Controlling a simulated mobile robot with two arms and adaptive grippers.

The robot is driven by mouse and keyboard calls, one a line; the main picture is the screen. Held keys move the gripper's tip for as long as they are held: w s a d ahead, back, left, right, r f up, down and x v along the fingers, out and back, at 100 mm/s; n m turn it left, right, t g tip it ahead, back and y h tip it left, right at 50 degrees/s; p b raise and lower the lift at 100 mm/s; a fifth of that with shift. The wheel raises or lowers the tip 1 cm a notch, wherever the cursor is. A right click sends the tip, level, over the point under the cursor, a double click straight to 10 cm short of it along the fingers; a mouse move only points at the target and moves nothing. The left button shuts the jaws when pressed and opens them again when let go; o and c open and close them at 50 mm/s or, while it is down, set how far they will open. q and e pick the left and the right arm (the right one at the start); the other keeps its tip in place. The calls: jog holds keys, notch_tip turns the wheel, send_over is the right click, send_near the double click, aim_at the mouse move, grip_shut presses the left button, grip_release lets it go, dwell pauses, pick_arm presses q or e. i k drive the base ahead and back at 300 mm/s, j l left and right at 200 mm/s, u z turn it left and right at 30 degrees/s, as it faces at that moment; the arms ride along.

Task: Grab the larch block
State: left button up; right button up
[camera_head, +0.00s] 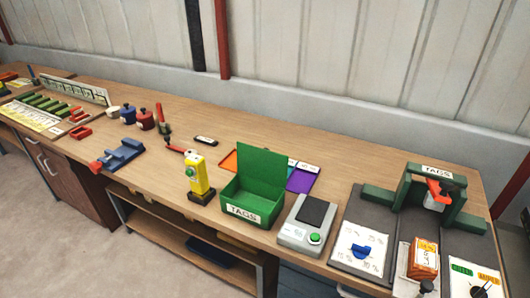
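An orange-brown block (424,259) with a yellow label on top sits at the right end of the workbench, in front of the green frame. It is the only thing that looks like a wooden block, but its label is too small to read, so I cannot tell for certain that it is larch. It rests on a light sheet on a dark grey mat. Nothing is seen touching it from above. Neither of my grippers shows in the head view.
To the left are a grey scale (306,224), an open green TAGS box (256,207) and a yellow device (198,177). The bench's back strip is mostly clear.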

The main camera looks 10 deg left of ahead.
aim_at(422, 261)
jog(key=z, duration=1.15)
